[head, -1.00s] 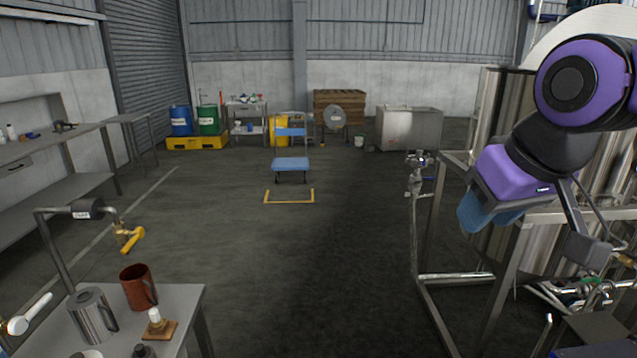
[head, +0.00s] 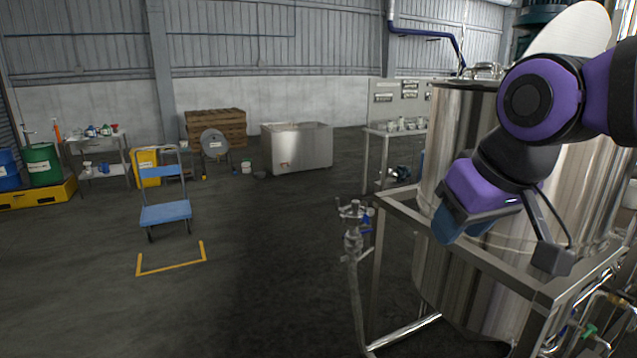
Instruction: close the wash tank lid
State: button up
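A large steel tank (head: 460,150) stands in a metal frame at the right. A pale, rounded plate (head: 574,28) stands tilted up above it, behind my arm, and looks like a raised lid. Its hinge and lower edge are hidden by my arm. I cannot tell for certain that this is the wash tank. My gripper (head: 458,222) is in front of the tank, below the purple wrist, pointing down and left. A blue part shows at its end; the fingers are not clear, so I cannot tell whether it is open or shut. It appears apart from the pale plate.
The tank's frame rail (head: 480,250) and a valve on a post (head: 353,225) stand close by. A steel bench (head: 395,140) is behind. A blue cart (head: 165,210), a steel bin (head: 297,148) and wooden crates (head: 215,127) are farther off.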

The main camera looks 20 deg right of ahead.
aim_at(583, 29)
jog(key=i+j+z, duration=0.1)
jog(key=i+z, duration=0.25)
jog(key=z, duration=0.15)
jog(key=i+j+z, duration=0.2)
jog(key=i+z, duration=0.25)
jog(key=i+j+z, duration=0.2)
jog(key=z, duration=0.3)
jog(key=i+j+z, duration=0.2)
jog(key=j+z, duration=0.25)
jog(key=i+j+z, duration=0.15)
jog(key=j+z, duration=0.15)
jog(key=i+j+z, duration=0.1)
jog(key=j+z, duration=0.15)
jog(key=j, duration=0.15)
jog(key=i+j+z, duration=0.1)
jog(key=j+z, duration=0.2)
jog(key=j, duration=0.1)
